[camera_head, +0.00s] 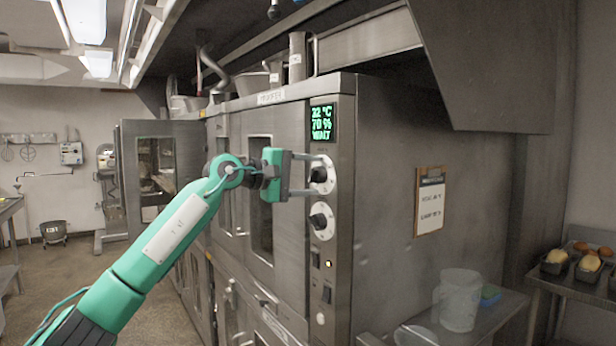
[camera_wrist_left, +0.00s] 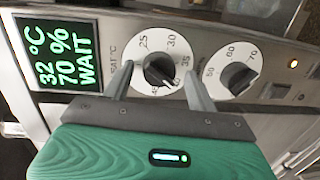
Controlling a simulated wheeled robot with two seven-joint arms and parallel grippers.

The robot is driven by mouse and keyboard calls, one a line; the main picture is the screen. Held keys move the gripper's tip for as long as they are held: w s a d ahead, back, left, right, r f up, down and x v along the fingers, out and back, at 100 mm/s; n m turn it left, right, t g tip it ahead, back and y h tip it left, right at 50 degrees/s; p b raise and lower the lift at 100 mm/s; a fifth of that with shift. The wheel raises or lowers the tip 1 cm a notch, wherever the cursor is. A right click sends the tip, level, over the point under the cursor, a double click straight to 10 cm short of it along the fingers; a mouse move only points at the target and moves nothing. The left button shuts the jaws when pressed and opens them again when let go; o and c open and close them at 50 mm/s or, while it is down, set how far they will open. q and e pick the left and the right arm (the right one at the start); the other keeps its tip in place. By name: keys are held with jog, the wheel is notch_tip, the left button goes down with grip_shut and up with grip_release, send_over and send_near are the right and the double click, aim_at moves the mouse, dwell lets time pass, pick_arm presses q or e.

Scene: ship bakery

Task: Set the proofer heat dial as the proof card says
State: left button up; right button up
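The proofer (camera_head: 380,130) fills the middle of the head view. Its green display (camera_head: 322,123) reads 32 °C, 70 %, WAIT in the left wrist view (camera_wrist_left: 58,55). The heat dial (camera_head: 321,174) is the upper of two dials; in the left wrist view (camera_wrist_left: 158,68) it has a black knob on a white scale from 25 upward. Its exact setting is hard to read. My left gripper (camera_wrist_left: 158,84) is open, with one finger on each side of this knob and gaps visible. The proof card (camera_head: 430,203) hangs on the proofer's side; its writing is too small to read. My right gripper is out of view.
The second dial (camera_head: 322,221), marked 50, 60, 70, sits below the heat dial, close to a finger. Switches and an amber lamp (camera_head: 328,264) are lower. A clear tub (camera_head: 459,300) and loaf tins (camera_head: 588,266) stand at right. An oven door (camera_head: 160,175) stands open behind.

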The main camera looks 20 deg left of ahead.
pick_arm(q)
jog(key=b+v, duration=0.3)
jog(key=v, duration=1)
jog(key=shift+s+a, duration=0.25)
jog(key=shift+s, duration=0.1)
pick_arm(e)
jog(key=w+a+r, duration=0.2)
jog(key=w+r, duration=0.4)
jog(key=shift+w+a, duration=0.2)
pick_arm(q)
jog(key=shift+r, duration=0.1)
